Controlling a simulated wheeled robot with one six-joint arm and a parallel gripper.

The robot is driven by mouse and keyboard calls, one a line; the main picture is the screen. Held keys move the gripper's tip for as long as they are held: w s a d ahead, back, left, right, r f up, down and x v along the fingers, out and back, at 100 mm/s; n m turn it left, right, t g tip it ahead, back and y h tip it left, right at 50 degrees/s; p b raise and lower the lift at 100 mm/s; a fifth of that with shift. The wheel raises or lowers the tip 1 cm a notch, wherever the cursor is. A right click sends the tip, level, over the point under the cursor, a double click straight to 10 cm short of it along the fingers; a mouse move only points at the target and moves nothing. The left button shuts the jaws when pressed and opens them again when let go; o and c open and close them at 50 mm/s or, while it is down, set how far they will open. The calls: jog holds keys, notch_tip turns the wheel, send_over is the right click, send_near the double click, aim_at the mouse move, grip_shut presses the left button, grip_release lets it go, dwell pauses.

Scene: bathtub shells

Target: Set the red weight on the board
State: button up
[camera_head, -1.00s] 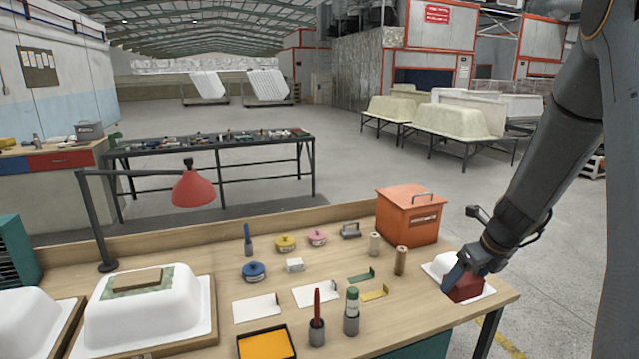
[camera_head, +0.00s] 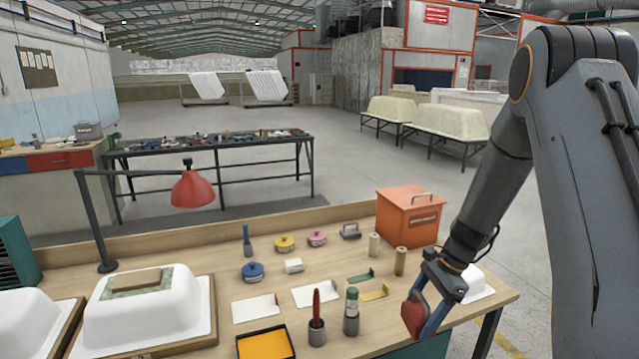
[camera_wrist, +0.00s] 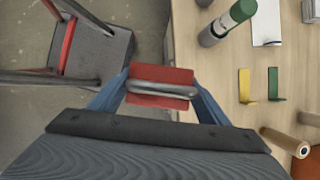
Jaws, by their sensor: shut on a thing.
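The red weight (camera_head: 410,318) is held between the blue fingers of my gripper (camera_head: 428,312), in the air at the front right of the bench. In the wrist view the weight (camera_wrist: 178,76) shows its grey bar handle across the shut fingers (camera_wrist: 160,92). The weight looks tilted in the head view.
Between them stand a red-handled tool in a cup (camera_head: 316,325), a green-capped bottle (camera_head: 351,312) and an orange tray (camera_head: 265,345). A red lamp (camera_head: 192,188) hangs behind the shell. An orange box (camera_head: 408,217) stands at the back right.

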jog(key=s+a+f+n+g+h, duration=0.4)
jog(key=s+a+f+n+h, duration=0.15)
jog(key=n, duration=1.15)
notch_tip(320, 180, down, 11)
jog(key=w+b, duration=0.2)
jog(key=b, duration=0.8)
jog(key=shift+w+a+r+m+y, duration=0.15)
jog(key=shift+w+m+y, duration=0.15)
jog(key=shift+y, duration=0.15)
